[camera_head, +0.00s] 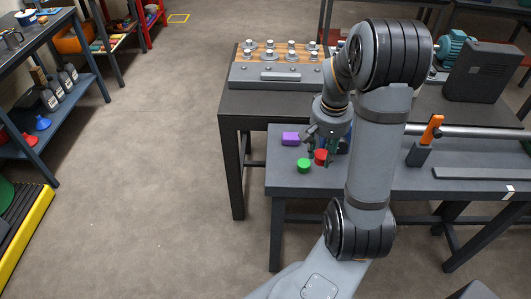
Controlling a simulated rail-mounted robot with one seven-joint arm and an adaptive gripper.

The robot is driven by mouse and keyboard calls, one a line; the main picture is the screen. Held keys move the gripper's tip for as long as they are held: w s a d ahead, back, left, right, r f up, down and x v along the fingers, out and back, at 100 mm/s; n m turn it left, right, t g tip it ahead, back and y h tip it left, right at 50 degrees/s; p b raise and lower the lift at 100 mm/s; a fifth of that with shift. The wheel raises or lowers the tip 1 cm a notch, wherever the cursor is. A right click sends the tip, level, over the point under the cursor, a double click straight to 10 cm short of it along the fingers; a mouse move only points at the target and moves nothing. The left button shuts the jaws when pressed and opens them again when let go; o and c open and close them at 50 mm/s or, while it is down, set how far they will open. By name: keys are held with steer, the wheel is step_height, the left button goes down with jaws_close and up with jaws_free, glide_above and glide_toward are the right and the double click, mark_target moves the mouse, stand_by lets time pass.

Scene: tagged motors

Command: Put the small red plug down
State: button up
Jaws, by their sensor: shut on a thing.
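The small red plug (321,156) is at the tips of my gripper (321,150), just over the left part of the grey bench (400,180). My gripper points down and is shut on the plug. The fingers are small and partly dark in the picture. I cannot tell whether the plug touches the bench top. A green plug (304,165) stands on the bench to the left of the red one, close to the bench's front edge.
A blue item behind my gripper is mostly hidden.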

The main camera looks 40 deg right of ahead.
steer(key=shift+w+d+n, duration=0.1)
steer(key=shift+d+n, duration=0.15)
steer(key=shift+n, duration=0.25)
steer(key=shift+d+n, duration=0.45)
steer(key=shift+n, duration=0.25)
steer(key=shift+a, duration=0.15)
glide_above(282, 178)
steer(key=shift+n, duration=0.3)
steer(key=f, duration=0.6)
steer(key=shift+s+a+f+p, duration=0.15)
steer(key=shift+s+f+p, duration=0.15)
steer(key=shift+f+p, duration=0.1)
steer(key=shift+f, duration=2.05)
steer(key=shift+f, duration=0.2)
steer(key=o, duration=1)
steer(key=shift+r, duration=0.1)
steer(key=shift+c, duration=0.2)
